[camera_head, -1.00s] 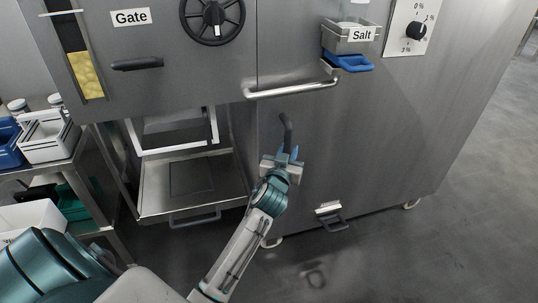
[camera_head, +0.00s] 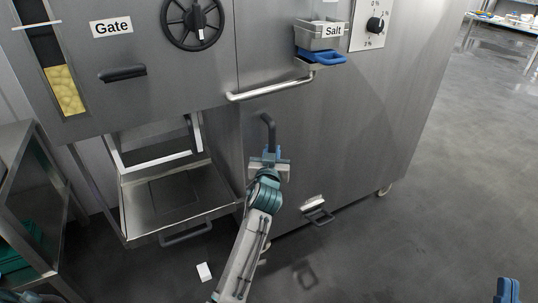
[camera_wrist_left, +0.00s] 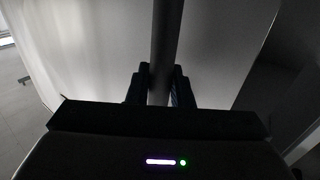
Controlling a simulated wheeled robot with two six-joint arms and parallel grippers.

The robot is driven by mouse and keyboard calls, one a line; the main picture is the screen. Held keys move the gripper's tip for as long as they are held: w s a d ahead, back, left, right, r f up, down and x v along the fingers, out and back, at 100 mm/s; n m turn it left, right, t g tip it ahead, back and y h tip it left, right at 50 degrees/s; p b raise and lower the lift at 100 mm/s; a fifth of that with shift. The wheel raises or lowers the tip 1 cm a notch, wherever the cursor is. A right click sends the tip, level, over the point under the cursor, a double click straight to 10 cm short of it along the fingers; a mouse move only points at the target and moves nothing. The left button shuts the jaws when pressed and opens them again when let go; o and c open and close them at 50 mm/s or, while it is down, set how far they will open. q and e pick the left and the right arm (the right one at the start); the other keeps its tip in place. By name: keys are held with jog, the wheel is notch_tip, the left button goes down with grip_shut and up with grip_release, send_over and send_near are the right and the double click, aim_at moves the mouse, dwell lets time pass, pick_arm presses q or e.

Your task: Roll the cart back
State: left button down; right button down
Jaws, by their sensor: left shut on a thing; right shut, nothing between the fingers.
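A steel cart with a flat tray top (camera_head: 165,205) and a dark front handle (camera_head: 186,236) stands low under the left half of the press, below the gate section. My left gripper (camera_head: 269,158) is shut on a dark upright handle (camera_head: 268,128) in front of the press's lower panel. In the left wrist view this bar (camera_wrist_left: 164,45) passes between the two dark fingers. I cannot tell from these views what the handle's lower part joins. My right gripper (camera_head: 508,291) shows only as blue fingertips at the bottom right edge, shut and empty, away from everything.
The steel press (camera_head: 330,130) fills the middle. A steel shelf unit (camera_head: 45,200) stands close at the left, with a green box (camera_head: 18,250) low in it. A pedal (camera_head: 317,211) sticks out at the press's base. A white card (camera_head: 204,271) lies on the floor. Floor at right is clear.

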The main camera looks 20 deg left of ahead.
pick_arm(q)
jog(key=shift+w+r, duration=0.15)
jog(key=shift+r, duration=0.25)
